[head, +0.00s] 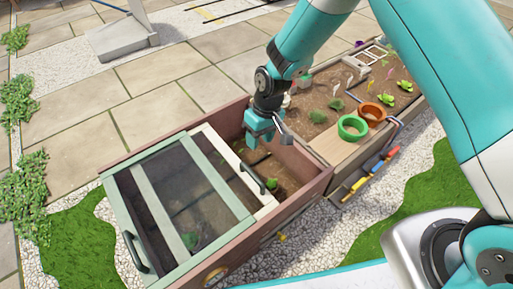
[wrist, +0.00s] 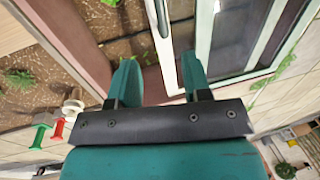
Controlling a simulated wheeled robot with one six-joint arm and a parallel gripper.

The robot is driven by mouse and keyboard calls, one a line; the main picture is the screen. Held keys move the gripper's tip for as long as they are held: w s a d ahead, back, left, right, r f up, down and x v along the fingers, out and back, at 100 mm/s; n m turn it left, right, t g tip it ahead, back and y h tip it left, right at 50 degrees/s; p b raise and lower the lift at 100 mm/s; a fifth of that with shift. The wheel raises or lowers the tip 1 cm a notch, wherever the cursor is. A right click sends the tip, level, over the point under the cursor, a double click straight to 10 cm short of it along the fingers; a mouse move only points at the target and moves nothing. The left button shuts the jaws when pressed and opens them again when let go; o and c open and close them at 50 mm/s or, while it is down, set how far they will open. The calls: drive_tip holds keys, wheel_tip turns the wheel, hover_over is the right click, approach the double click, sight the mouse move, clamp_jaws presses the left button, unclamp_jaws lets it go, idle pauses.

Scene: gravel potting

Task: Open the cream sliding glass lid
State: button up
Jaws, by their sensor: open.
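The cream sliding glass lid (head: 232,160) lies on the reddish-brown planter box, a narrow part of it showing beside the sage-green lid. A black bar handle (head: 253,177) is on its cream edge. The rest of the lid is hard to separate from the green one. My gripper (head: 262,140) is open and empty above the box's uncovered part, near its far wall, apart from the handle. In the wrist view my gripper (wrist: 157,64) points down, with a pale lid edge (wrist: 162,45) behind and between its fingers.
The sage-green lid (head: 155,205) has its own black handle (head: 135,252). A wooden board (head: 338,148) with a green ring-shaped pot (head: 352,127) and an orange pot (head: 372,113) stands right of the box. Hand tools (head: 370,172) hang at the side. Paving lies behind.

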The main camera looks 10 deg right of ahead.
drive_tip(key=shift+w+d+r+p, duration=0.1)
drive_tip(key=shift+d+r+p, duration=0.1)
drive_tip(key=shift+r, duration=0.65)
drive_tip(key=shift+w+d+r+p, duration=0.1)
drive_tip(key=shift+r+p, duration=0.05)
drive_tip(key=shift+r, duration=0.7)
drive_tip(key=s+d+r+y, duration=0.1)
drive_tip(key=s+r, duration=0.3)
drive_tip(key=r, duration=0.4)
drive_tip(key=s+d+r, duration=0.1)
drive_tip(key=s+r, duration=0.2)
drive_tip(key=r, duration=0.6)
drive_tip(key=s+d+r+n+t+y, duration=0.1)
drive_tip(key=s+d+r, duration=0.1)
drive_tip(key=s+r, duration=0.5)
drive_tip(key=s+d+r, duration=0.2)
drive_tip(key=s+r, duration=0.1)
drive_tip(key=s, duration=0.7)
wheel_tip(320, 180, up, 35)
drive_tip(key=p, duration=3.5)
drive_tip(key=shift+w, duration=0.15)
drive_tip(key=shift+f, duration=0.15)
